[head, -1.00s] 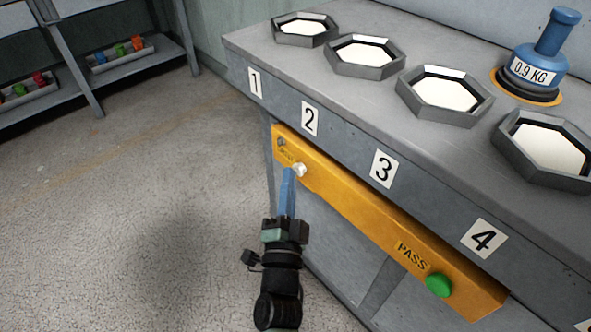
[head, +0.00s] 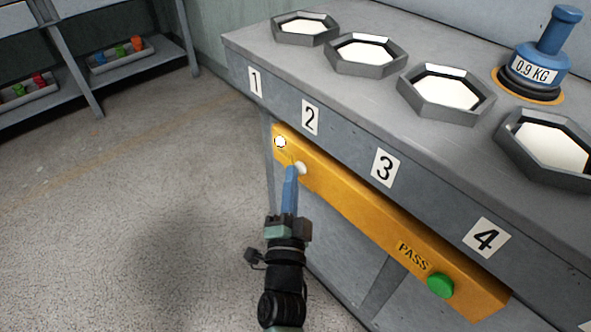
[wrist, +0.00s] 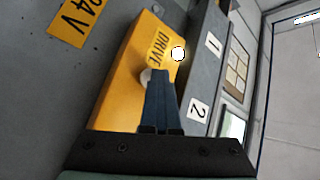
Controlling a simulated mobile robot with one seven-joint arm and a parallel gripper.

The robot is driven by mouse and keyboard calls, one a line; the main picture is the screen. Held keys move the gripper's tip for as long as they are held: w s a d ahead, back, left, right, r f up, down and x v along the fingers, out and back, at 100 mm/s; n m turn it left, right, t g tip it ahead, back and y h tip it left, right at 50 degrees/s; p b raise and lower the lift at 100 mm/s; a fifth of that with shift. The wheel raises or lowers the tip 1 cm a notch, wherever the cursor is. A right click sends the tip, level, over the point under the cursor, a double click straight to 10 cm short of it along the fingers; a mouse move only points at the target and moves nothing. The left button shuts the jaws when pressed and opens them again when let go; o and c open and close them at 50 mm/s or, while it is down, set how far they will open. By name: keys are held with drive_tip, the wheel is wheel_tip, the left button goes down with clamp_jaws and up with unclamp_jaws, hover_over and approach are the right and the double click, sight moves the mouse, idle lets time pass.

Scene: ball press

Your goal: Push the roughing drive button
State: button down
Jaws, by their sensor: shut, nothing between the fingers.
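The white drive button (head: 301,168) sits at the left end of a yellow panel (head: 345,195) on the bench front. It also shows in the wrist view (wrist: 146,75), partly hidden by my fingers. "DRIVE" is readable beside it in the wrist view. A round lamp (head: 280,142) near the button glows white; it also shows in the wrist view (wrist: 178,54). My gripper (head: 291,171) is shut and empty, its blue fingertips at the button and overlapping it in view. In the wrist view the fingers (wrist: 159,74) point at the panel. Whether they press the button is hard to tell.
A green button (head: 440,286) marked PASS is at the panel's right end. Above, the grey bench (head: 345,90) holds hexagonal trays numbered 1 to 4 and a blue 0.9 KG weight (head: 540,60). The floor to the left is clear up to the shelves (head: 75,95).

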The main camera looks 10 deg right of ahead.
drive_tip(key=shift+s+a+r+p, duration=0.1)
drive_tip(key=shift+s+r+p, duration=0.05)
drive_tip(key=shift+s+p, duration=0.15)
drive_tip(key=s+a+p, duration=0.3)
drive_tip(key=a, duration=0.2)
drive_tip(key=shift+s+p, duration=0.2)
drive_tip(key=shift+p, duration=0.2)
idle(0.5)
